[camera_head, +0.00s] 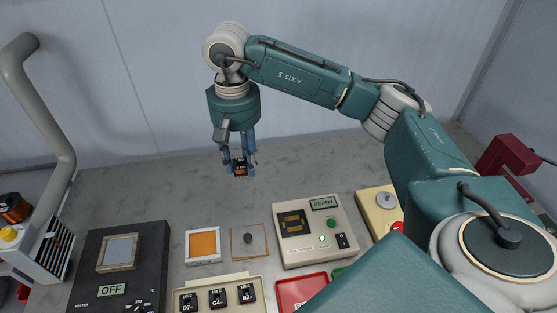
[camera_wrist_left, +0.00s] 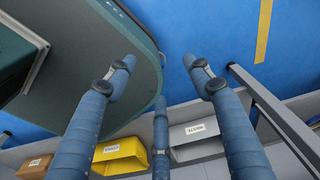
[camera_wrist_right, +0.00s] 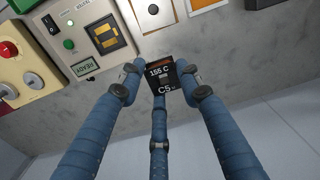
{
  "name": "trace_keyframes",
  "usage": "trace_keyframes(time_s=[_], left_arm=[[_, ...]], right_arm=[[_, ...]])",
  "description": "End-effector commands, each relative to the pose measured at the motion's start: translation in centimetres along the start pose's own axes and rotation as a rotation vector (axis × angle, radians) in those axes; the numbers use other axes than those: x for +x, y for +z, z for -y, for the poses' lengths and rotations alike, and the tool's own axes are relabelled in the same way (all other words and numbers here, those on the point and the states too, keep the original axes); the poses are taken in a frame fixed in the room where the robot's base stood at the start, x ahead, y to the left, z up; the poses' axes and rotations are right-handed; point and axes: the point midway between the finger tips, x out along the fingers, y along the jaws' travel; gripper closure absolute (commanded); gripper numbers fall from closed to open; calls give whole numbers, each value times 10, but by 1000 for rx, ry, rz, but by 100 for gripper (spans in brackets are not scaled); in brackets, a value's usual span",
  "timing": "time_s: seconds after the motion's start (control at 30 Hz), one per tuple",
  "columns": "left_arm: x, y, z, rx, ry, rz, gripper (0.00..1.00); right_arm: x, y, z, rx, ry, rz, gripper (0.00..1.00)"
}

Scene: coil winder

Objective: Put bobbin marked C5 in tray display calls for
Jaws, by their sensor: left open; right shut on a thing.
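My right gripper (camera_head: 239,163) is shut on the bobbin marked C5 (camera_head: 240,169) and holds it above the grey bench, behind the row of devices. In the right wrist view the bobbin (camera_wrist_right: 165,88) shows a black label reading "155 C" and "C5" between the fingers. A tester (camera_head: 315,244) has a dark socket and a display (camera_head: 323,203) reading "READY". Part of a red tray (camera_head: 300,291) and a sliver of a green tray (camera_head: 339,271) show at the front, partly hidden by my right arm. My left gripper (camera_wrist_left: 163,76) is open and empty, away from the bench.
A rack (camera_head: 221,302) holds bobbins marked D7, G4 and B2. An orange pad (camera_head: 203,244), a plate with a dark knob (camera_head: 248,241) and a black heater (camera_head: 158,261) reading "OFF" stand nearby. Below my left gripper are a yellow bin (camera_wrist_left: 120,155) and blue floor.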

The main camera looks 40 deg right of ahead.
Motion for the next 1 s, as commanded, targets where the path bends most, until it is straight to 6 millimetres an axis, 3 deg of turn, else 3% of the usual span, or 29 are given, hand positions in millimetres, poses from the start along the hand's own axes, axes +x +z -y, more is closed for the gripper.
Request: trace_keyframes(time_s=[0.5, 0.83, 1.0], left_arm=[[69, 16, -8, 6, 7, 14, 48], [80, 18, -9, 5, 9, 14, 48], [97, 19, -9, 5, 8, 14, 48]], right_arm=[[127, 1, 0, -1, 0, 2, 98], [152, 1, 0, -2, 0, 1, 98], [184, 2, -1, -2, 2, 3, 98]])
